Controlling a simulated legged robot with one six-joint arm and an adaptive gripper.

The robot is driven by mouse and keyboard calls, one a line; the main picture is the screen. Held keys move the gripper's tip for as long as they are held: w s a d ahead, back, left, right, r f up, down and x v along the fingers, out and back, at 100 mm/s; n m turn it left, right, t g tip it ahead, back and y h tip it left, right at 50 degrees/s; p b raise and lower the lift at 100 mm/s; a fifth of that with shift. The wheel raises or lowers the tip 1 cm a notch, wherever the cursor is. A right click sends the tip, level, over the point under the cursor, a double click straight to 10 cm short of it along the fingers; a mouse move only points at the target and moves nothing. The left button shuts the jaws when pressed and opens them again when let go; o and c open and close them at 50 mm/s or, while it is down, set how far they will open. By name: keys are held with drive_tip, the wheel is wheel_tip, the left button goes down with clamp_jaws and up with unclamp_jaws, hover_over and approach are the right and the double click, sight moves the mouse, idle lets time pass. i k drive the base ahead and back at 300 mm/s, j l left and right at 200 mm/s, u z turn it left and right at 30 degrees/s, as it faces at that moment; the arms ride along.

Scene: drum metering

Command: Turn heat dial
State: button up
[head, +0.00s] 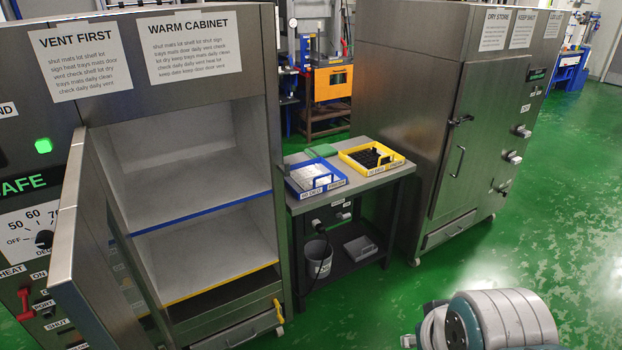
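The heat dial (44,239) is a black knob on a white scale plate at the far left. The plate reads OFF, 50, 60 and a number cut off by the open cabinet door. The door hides the dial's right side, and I cannot read where the knob points. My gripper is not in view; only a rounded white and grey part of my arm shows at the bottom right, far from the dial.
The warm cabinet (195,238) stands with its door (80,265) open and shelves empty. A green lamp (43,146) glows above SAFE. A red lever (35,305) is below the dial. A table (385,180) holds blue and yellow trays. The green floor in front is clear.

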sight(44, 239)
drive_tip(key=u, duration=1.25)
